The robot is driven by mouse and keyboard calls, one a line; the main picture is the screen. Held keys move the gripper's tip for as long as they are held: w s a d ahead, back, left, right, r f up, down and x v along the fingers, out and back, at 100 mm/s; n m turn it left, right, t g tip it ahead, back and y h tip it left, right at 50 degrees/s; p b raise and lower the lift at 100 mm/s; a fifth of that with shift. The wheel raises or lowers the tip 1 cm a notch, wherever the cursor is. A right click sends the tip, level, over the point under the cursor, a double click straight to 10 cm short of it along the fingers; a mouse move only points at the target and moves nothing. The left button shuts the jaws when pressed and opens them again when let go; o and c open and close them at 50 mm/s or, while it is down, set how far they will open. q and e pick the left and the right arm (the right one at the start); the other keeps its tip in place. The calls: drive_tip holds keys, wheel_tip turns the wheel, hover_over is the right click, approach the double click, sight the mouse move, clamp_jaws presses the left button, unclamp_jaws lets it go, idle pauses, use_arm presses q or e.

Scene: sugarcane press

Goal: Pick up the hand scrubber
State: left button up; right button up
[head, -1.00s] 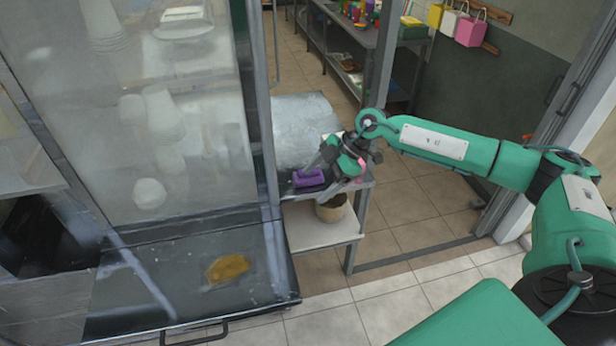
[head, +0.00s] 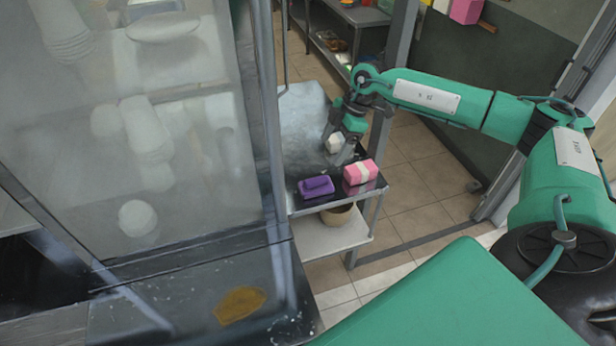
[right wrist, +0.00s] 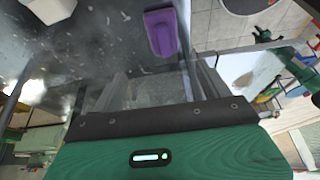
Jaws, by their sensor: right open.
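The purple hand scrubber (head: 316,187) lies on the dark front part of a metal side table. It also shows at the top centre of the right wrist view (right wrist: 162,32). My right gripper (head: 343,152) is over the table, behind the scrubber and a little to its right, apart from it. In the right wrist view its two fingers (right wrist: 155,85) are spread with nothing held between them, and the scrubber lies beyond their tips. My left gripper is not in view.
A pink and white block (head: 361,173) sits right of the scrubber. A white object (head: 335,141) shows by my right gripper. A brown pot (head: 338,214) stands on the lower shelf (head: 330,238). A glass-fronted cabinet (head: 150,120) stands close on the left.

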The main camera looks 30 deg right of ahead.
drive_tip(key=p, duration=0.3)
hover_over(317, 179)
drive_tip(key=d, duration=0.2)
drive_tip(key=f, duration=0.6)
drive_tip(key=shift+s, duration=0.4)
drive_tip(key=p+x, duration=0.1)
drive_tip(key=x, duration=0.1)
drive_tip(key=shift+a+f, duration=0.2)
drive_tip(key=p+x, duration=0.1)
drive_tip(key=x, duration=0.2)
drive_tip(key=shift+w+f+p, duration=0.15)
drive_tip(key=shift+f+p, duration=0.05)
drive_tip(key=shift+p, duration=0.2)
drive_tip(key=shift+f, duration=0.2)
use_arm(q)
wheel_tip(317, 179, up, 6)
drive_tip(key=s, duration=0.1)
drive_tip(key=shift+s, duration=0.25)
use_arm(e)
drive_tip(key=shift+c, duration=0.9)
drive_tip(key=c, duration=0.9)
